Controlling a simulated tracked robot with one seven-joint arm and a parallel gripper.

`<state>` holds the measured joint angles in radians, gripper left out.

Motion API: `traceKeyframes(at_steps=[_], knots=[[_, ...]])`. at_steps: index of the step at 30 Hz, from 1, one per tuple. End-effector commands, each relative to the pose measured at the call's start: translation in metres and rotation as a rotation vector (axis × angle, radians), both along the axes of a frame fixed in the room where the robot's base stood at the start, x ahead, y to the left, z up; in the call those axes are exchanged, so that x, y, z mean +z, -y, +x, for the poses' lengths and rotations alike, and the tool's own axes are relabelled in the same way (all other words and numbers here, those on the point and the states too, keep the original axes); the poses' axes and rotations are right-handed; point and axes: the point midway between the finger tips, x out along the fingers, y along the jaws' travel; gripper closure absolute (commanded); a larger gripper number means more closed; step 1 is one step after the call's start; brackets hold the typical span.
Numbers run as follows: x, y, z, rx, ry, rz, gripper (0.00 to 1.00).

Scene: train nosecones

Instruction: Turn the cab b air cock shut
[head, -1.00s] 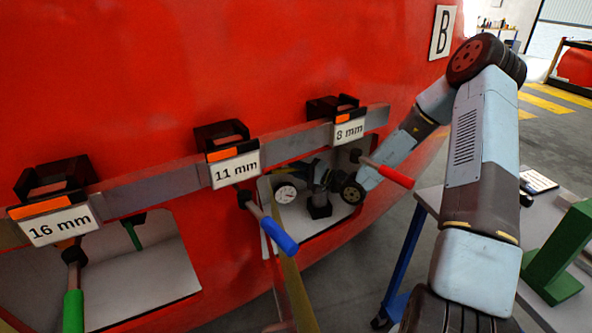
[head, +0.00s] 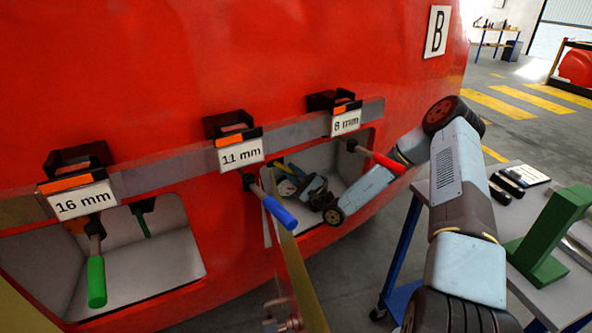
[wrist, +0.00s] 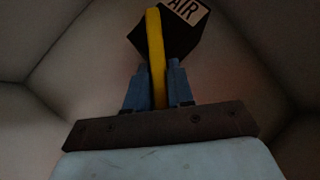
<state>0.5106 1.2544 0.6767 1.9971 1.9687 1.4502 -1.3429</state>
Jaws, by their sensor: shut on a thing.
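The air cock shows in the wrist view as a black block (wrist: 185,38) with a white "AIR" label (wrist: 186,10), partly cut off by the top edge. Its yellow lever (wrist: 155,45) stands nearly upright in that picture. My gripper (wrist: 158,85) has its blue fingers on both sides of the lever and is shut on it. In the head view my gripper (head: 297,180) reaches into the right recess of the red nosecone (head: 240,60), which bears a "B" sign (head: 437,31). A bit of yellow (head: 279,168) shows beside it; my arm hides most of the cock.
A rail across the nosecone carries holders labelled 16 mm (head: 82,203), 11 mm (head: 240,154) and 8 mm (head: 346,121). Green (head: 96,282), blue (head: 279,213) and red (head: 389,164) handled tools hang there, near the recesses. A table (head: 540,268) with a green stand is at right.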

Motion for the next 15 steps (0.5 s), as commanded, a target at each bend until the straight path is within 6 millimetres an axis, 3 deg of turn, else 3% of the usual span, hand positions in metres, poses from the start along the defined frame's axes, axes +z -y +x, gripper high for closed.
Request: traceKeyframes(at_steps=[15], knots=[[-0.020, -0.019, -0.005, -0.004, -0.084, 0.397, 1.00]])
